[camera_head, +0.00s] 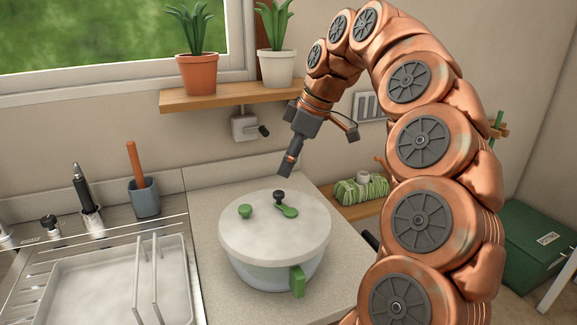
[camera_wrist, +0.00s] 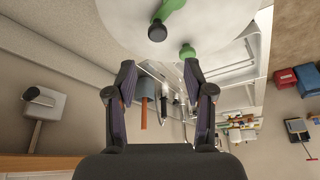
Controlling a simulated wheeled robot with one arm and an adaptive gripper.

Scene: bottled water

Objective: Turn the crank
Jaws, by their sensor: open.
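A white-lidded pot-like spinner (camera_head: 262,228) stands on the counter. A crank with a green arm (camera_head: 288,211) and a black knob (camera_head: 279,195) is on its lid. The black knob (camera_wrist: 157,31) and green arm (camera_wrist: 173,10) also show at the top of the wrist view. A separate green knob (camera_head: 245,211) sits on the lid, left of the crank. My gripper (camera_head: 286,171) is above the lid, pointing down, close over the black knob but apart from it. In the wrist view my gripper (camera_wrist: 159,72) has its two fingers spread with nothing between them.
A wall box with a dark handle (camera_head: 245,125) is behind, under a shelf (camera_head: 225,98) with two potted plants. A sink with a rack (camera_head: 110,275) and a cup (camera_head: 144,196) are at the left. A striped green bundle (camera_head: 362,190) lies at the right.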

